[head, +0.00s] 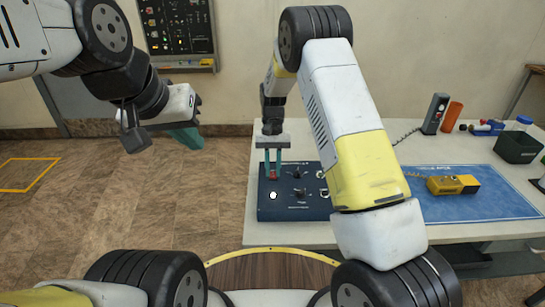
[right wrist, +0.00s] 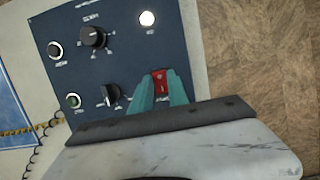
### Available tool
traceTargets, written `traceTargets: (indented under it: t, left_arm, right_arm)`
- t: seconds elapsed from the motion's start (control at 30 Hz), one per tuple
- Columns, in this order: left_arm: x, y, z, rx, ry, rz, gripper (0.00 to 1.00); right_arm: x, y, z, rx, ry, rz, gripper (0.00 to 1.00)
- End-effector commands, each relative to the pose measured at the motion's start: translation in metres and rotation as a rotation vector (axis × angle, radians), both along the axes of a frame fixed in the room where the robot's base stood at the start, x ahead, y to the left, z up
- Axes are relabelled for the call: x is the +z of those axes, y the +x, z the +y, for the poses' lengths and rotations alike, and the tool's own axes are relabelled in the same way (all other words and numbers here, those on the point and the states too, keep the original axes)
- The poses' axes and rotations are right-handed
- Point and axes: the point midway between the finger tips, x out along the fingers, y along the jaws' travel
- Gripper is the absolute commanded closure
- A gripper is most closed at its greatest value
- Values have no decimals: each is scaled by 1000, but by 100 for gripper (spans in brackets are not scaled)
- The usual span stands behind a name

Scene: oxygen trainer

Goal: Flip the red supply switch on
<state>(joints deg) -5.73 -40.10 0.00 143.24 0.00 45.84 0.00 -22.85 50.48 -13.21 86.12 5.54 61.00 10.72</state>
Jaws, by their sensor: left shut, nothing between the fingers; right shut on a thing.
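The red supply switch (right wrist: 159,84) sits on a dark blue control panel (right wrist: 120,60) in the right wrist view. In the head view the panel (head: 300,208) lies on the near left part of the white table, and the switch (head: 272,176) shows as a small red spot. My right gripper (right wrist: 160,86) points down at the panel with its teal fingers shut on the red switch, one on each side. It also shows in the head view (head: 273,174). My left gripper (head: 190,138) is shut and empty, away from the table at the left.
The panel also carries black knobs (right wrist: 93,37), a lit white lamp (right wrist: 147,18) and a green indicator (right wrist: 73,101). On the table are a blue mat (head: 450,208), a yellow meter (head: 453,185) and a dark bin (head: 516,147). A wall panel (head: 178,25) hangs behind.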

Motion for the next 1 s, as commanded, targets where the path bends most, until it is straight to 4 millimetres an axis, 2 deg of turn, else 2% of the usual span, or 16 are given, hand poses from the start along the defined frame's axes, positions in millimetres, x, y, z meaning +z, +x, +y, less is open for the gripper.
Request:
traceTargets:
  t: [0.2, 0.23, 0.33, 0.7, 1.0]
  left_arm:
    - [0, 0, 0, 0, 0, 0, 100]
    - [0, 0, 0, 0, 0, 0, 100]
    - [0, 0, 0, 0, 0, 0, 100]
    - [0, 0, 0, 0, 0, 0, 100]
    - [0, 0, 0, 0, 0, 0, 100]
  right_arm:
    - [0, 0, 0, 0, 0, 0, 100]
    - [0, 0, 0, 0, 0, 0, 76]
    - [0, 0, 0, 0, 0, 0, 58]
    - [4, 1, 0, 0, 0, -2, 58]
    - [50, 14, 0, -1, 2, -4, 58]
